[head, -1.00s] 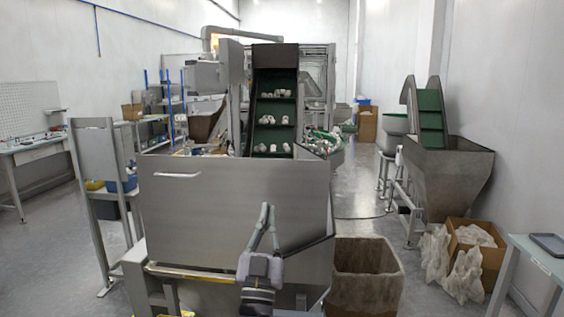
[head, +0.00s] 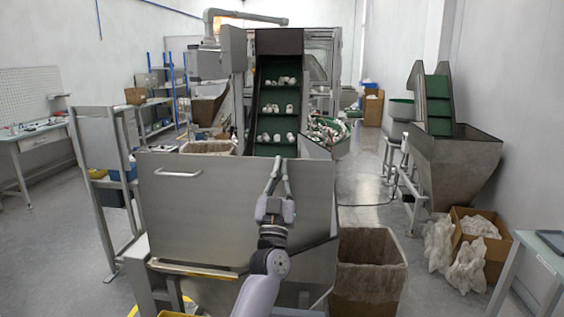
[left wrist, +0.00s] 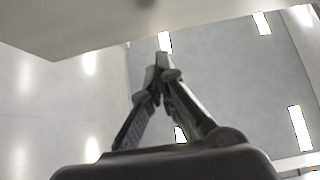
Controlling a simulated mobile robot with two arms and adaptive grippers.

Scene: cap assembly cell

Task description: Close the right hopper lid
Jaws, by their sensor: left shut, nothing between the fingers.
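The large grey metal hopper front (head: 205,215) stands before me in the head view, with a pale handle (head: 177,174) at its upper left. I cannot make out a seam marking off the right lid. A grey slanted panel (head: 319,146) rises at the hopper's right rear; I cannot tell whether it is the lid. My left gripper (head: 279,160) is shut and empty, pointing up before the hopper's upper edge, right of centre. In the left wrist view its fingers (left wrist: 159,68) meet at the tips, close by a pale surface (left wrist: 70,25). My right gripper is out of view.
A green conveyor (head: 277,105) with white caps climbs behind the hopper. An open brown bin (head: 368,275) stands at its right. A metal stand (head: 100,190) is at the left. A second hopper (head: 455,165) and a cardboard box (head: 480,240) stand farther right.

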